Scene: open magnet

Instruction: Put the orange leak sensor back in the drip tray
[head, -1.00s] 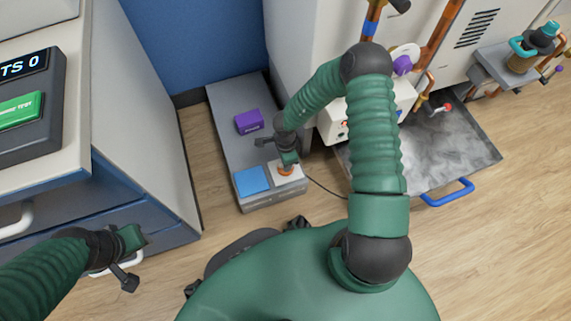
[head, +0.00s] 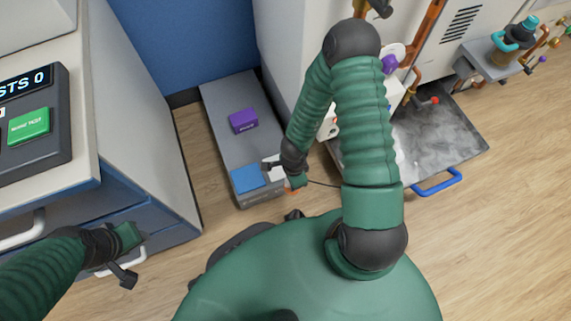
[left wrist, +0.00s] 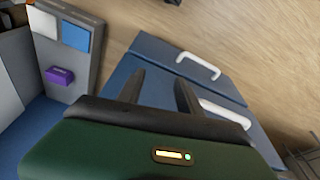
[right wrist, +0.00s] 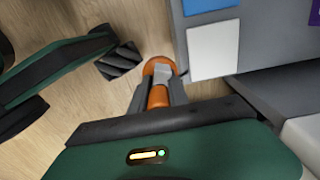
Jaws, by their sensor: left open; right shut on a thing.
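The orange leak sensor (right wrist: 157,70) is between the fingers of my right gripper (right wrist: 160,92) in the right wrist view. In the head view my right gripper (head: 296,184) holds it just off the right edge of a low grey plinth, and only a bit of orange shows below the fingers. The drip tray (head: 450,135) lies on the floor at the right, grey and wet-looking, with a blue handle (head: 437,183); my right arm hides part of its left side. My left gripper (head: 131,254) is open and empty near the drawers; its spread fingers show in the left wrist view (left wrist: 158,90).
The low grey plinth (head: 222,105) carries a purple box (head: 243,120), a blue square (head: 248,178) and a white square (right wrist: 213,50). A thin dark cable (head: 325,184) runs toward the tray. Open floor lies in front.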

